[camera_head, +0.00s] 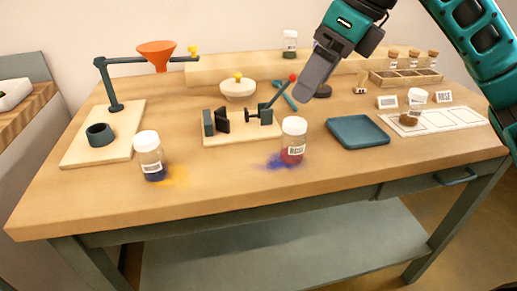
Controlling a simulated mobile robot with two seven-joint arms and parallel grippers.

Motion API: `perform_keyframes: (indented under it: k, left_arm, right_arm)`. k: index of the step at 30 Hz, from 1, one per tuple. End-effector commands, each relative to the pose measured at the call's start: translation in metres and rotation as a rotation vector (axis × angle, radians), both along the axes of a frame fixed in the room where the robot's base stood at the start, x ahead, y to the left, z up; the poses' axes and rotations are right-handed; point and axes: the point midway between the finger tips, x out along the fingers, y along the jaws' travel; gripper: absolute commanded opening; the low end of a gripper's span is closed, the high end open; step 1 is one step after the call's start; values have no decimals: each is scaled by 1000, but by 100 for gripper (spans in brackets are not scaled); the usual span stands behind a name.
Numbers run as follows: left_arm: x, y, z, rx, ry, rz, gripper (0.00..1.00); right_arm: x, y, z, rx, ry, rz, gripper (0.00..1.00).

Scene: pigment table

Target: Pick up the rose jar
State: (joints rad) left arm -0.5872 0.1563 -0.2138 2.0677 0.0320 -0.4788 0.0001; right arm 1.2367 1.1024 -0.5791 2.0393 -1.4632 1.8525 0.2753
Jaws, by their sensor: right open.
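The rose jar (292,141) is a clear jar with a white lid, a label and red-pink powder in its lower part. It stands upright near the front middle of the table, with blue-violet powder stains on the wood beside it. My right gripper (312,88) comes in from the upper right and is above and behind the jar in the picture, apart from it. It holds nothing that I can see. Its fingers overlap in this view. My left gripper is not in view.
A similar jar with dark blue powder (150,157) stands to the left. A clamp on a wooden board (228,136) is close behind the rose jar. A blue-grey tray (357,132) lies to its right. An orange funnel (157,54) hangs on a stand at left. The table's front strip is clear.

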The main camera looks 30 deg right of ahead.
Motion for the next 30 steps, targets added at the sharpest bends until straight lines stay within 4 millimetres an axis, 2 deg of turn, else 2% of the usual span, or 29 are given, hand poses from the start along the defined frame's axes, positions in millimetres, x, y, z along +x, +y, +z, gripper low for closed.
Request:
perform_keyframes:
  k: [1, 4, 12, 23, 30]
  left_arm:
    - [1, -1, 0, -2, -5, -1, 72]
    - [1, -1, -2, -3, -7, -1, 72]
    - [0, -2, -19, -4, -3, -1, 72]
    - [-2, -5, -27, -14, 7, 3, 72]
    - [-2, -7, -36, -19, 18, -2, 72]
  right_arm:
    - [-1, -7, 1, -26, -9, -20, 78]
    - [1, -10, -5, -43, -11, -32, 78]
    - [15, 1, -52, -42, -9, -29, 78]
    - [22, 7, -78, -40, -10, -28, 78]
    - [27, 12, -113, -39, -9, -28, 78]
